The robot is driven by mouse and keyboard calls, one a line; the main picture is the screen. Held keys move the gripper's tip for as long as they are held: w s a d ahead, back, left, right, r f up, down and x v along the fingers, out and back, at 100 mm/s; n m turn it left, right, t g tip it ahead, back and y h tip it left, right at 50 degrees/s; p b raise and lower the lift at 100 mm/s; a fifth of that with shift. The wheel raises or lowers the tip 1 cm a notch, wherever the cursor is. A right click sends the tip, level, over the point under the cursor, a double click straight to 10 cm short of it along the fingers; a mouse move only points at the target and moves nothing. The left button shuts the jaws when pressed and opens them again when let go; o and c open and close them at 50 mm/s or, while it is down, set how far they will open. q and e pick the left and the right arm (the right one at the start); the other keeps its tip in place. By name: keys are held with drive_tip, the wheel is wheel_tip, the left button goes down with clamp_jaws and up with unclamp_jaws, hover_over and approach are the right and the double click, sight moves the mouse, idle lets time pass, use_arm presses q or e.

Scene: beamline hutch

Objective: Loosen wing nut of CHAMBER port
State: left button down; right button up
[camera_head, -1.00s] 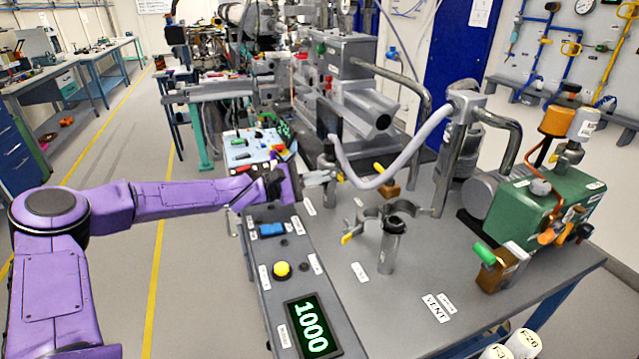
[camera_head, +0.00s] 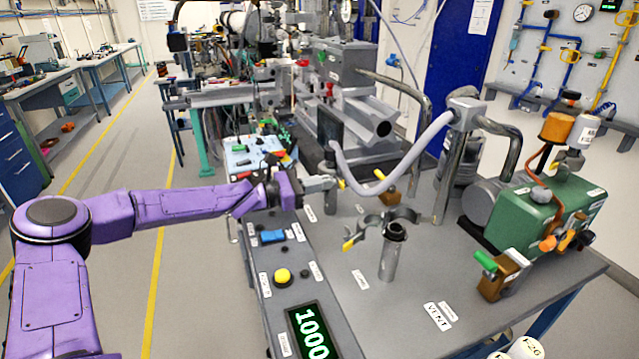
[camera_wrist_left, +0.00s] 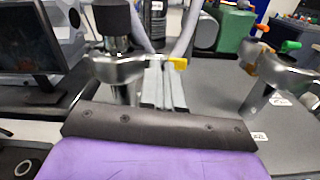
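A clamp with a yellow wing nut (camera_head: 341,183) sits on a port at the hose's left end. In the left wrist view this clamp (camera_wrist_left: 118,68) is around a dark-topped post, and its yellow wing nut (camera_wrist_left: 177,63) points right. I cannot read a CHAMBER label. My left gripper (camera_head: 322,184) reaches in from the left, close to that wing nut. Its grey fingers (camera_wrist_left: 163,85) extend toward the wing nut in the wrist view; contact and finger gap are unclear. A second, open clamp (camera_head: 384,219) with a yellow wing nut (camera_head: 348,244) is around a bare upright pipe. My right gripper is out of view.
A control box (camera_head: 282,277) with a display reading 1000 lies along the bench's left edge. A grey hose (camera_head: 405,165) arches over the bench to a metal post. A green pump (camera_head: 545,218) stands right. The bench top (camera_head: 400,285) near the VENT label is clear.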

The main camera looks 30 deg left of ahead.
use_arm(q)
drive_tip(key=shift+r+n, duration=0.15)
drive_tip(key=shift+n, duration=0.15)
drive_tip(key=c, duration=1.3)
unclamp_jaws()
